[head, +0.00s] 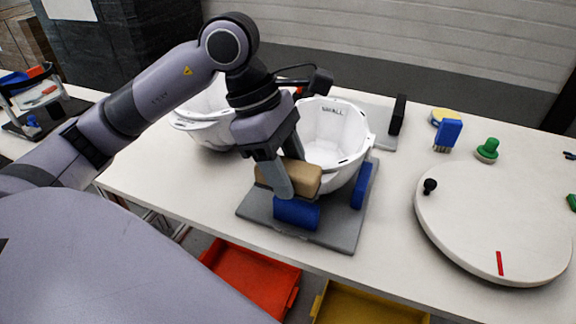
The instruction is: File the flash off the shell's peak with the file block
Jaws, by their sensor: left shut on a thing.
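The white helmet shell (335,135), marked SMALL inside, sits open side up in a grey fixture (340,234) with blue blocks (297,212). My left gripper (284,178) is shut on the tan file block (305,178). The block lies at the shell's near left side, above the front blue block. From this view I cannot tell whether it touches the shell. The shell's peak and any flash are hidden behind the gripper and block or too small to see. My right gripper is not in view.
Another white shell (205,132) stands behind my left arm. A round white turntable (495,225) with a black knob is at right. A blue brush (447,134) and a green knobbed piece (487,150) lie behind it. Red (262,285) and yellow (365,306) bins are below the table's front edge.

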